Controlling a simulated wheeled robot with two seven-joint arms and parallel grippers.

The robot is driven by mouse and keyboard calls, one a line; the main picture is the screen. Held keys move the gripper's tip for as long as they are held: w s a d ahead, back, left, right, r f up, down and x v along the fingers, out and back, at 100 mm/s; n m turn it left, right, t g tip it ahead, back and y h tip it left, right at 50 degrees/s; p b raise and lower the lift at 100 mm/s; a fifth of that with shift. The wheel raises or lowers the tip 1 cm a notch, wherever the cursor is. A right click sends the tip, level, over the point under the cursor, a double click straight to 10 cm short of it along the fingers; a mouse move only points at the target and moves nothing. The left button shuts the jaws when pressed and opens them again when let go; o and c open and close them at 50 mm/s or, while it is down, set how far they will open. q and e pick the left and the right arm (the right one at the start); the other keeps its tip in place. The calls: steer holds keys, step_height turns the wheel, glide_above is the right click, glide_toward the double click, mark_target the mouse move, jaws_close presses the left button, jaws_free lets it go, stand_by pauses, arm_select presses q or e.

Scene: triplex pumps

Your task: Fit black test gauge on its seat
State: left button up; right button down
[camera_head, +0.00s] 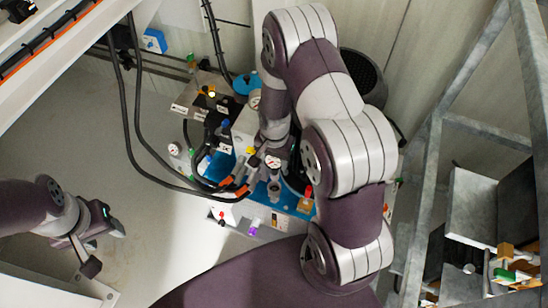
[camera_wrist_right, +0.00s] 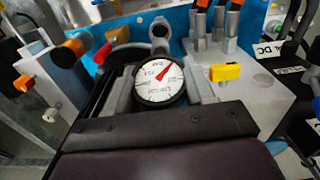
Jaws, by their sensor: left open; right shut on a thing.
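The black test gauge (camera_wrist_right: 158,84) has a white dial, a red needle and a black rim. In the right wrist view it sits between the two grey fingers of my right gripper (camera_wrist_right: 160,90), which is shut on it. In the head view the gauge (camera_head: 272,161) shows small, just below my right wrist, over the blue-topped pump unit. A grey round open fitting (camera_wrist_right: 160,28) stands just beyond the gauge; I cannot tell whether it is the seat. The gauge's underside is hidden. My left gripper (camera_head: 104,248) is open and empty over the floor, far left of the pump.
The blue pump top (camera_head: 288,205) is crowded with valves, orange-ended hoses and black cables. A yellow-tagged part (camera_wrist_right: 226,72) stands close right of the gauge. Grey metal framing (camera_head: 427,170) rises at the right. Pale floor (camera_head: 150,220) is clear between my left gripper and the pump.

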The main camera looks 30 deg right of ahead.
mark_target(274, 175)
steer(key=shift+r, duration=0.1)
steer(key=shift+f+b, duration=2.55)
steer(key=shift+f, duration=1.9)
steer(key=shift+c, duration=1.6)
jaws_free()
step_height(274, 175, up, 12)
steer(key=p, duration=0.3)
steer(key=shift+f+p, duration=0.1)
steer(key=shift+p, duration=0.25)
steer(key=shift+r, duration=0.45)
